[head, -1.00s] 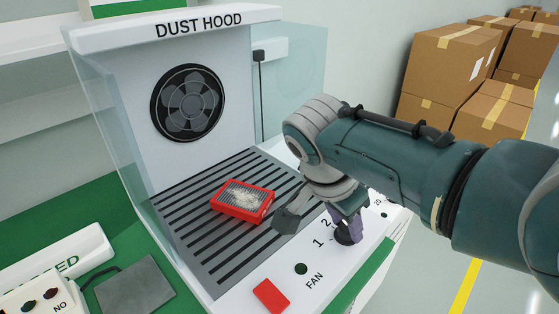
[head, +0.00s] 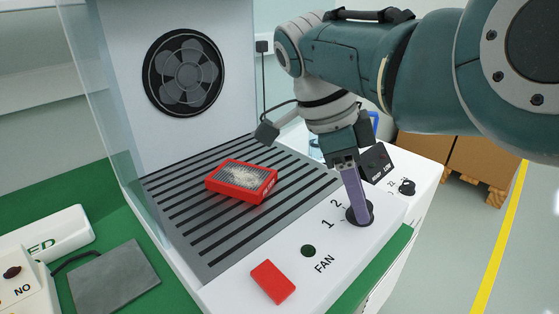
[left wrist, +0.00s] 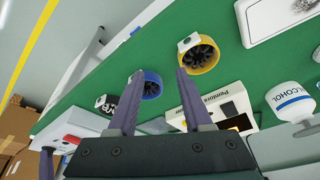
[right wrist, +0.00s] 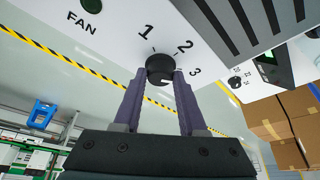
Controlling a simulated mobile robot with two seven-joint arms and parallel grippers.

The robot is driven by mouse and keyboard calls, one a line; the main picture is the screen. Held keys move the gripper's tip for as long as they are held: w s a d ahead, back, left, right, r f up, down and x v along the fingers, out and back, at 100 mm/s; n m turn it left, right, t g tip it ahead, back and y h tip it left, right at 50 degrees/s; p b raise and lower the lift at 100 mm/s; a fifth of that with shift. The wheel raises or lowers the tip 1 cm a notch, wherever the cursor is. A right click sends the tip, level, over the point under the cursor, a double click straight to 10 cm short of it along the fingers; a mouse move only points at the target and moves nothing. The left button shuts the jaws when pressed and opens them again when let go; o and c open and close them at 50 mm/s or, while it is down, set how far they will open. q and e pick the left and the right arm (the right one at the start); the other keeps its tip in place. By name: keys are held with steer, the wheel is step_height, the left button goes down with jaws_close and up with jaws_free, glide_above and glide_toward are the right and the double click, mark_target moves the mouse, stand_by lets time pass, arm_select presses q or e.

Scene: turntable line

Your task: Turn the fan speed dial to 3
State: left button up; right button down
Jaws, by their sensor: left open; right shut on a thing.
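The fan speed dial (head: 360,216) is a round black knob on the dust hood's white front panel, with 1 and 2 printed beside it. My right gripper (head: 356,212) reaches down onto it from above. In the right wrist view the dial (right wrist: 160,68) sits between the two purple fingertips (right wrist: 158,76), which are shut on its sides. The printed 1, 2 and 3 show there around it. I cannot clearly tell which number the dial points to. My left gripper (left wrist: 159,74) is open and empty above the green bench, in the left wrist view only.
A red block-like filter (head: 242,181) with grey dust lies on the slatted grille (head: 190,235). A red switch (head: 273,282) and a green button (head: 308,251) sit left of the dial; a smaller black knob (head: 407,187) sits right. Cardboard boxes (head: 450,165) stand behind.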

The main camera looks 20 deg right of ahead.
arm_select(q)
steer(key=shift+a+f, duration=0.15)
steer(key=shift+f, duration=0.05)
stand_by(0.3)
arm_select(e)
steer(key=shift+c, duration=2.3)
jaws_free()
steer(key=shift+d, duration=0.1)
arm_select(q)
steer(key=shift+f, duration=0.1)
arm_select(e)
steer(key=v, duration=1)
